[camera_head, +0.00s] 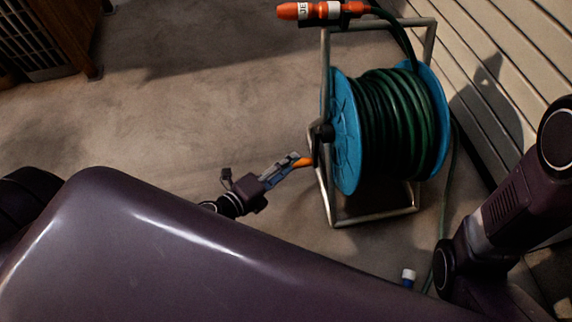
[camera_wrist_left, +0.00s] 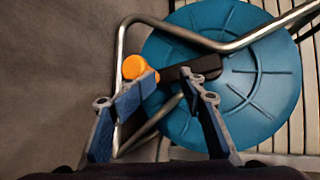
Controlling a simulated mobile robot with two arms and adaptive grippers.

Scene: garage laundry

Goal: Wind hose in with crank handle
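The hose reel (camera_head: 345,130) is a blue drum in a grey tube frame, wound with dark green hose (camera_head: 395,115). Its blue side disc (camera_wrist_left: 255,80) fills the right of the left wrist view. A black crank arm (camera_wrist_left: 185,72) runs from the hub to an orange crank handle (camera_wrist_left: 134,67). The handle also shows in the head view (camera_head: 303,162). My left gripper (camera_head: 285,167) is at the handle with its fingers apart. In the wrist view its left fingertip overlaps the handle; I cannot tell whether they touch.
An orange nozzle (camera_head: 322,11) rests on top of the reel frame. A loose hose length (camera_head: 447,190) runs down between the reel and the slatted wall (camera_head: 500,75). The floor left of the reel is clear.

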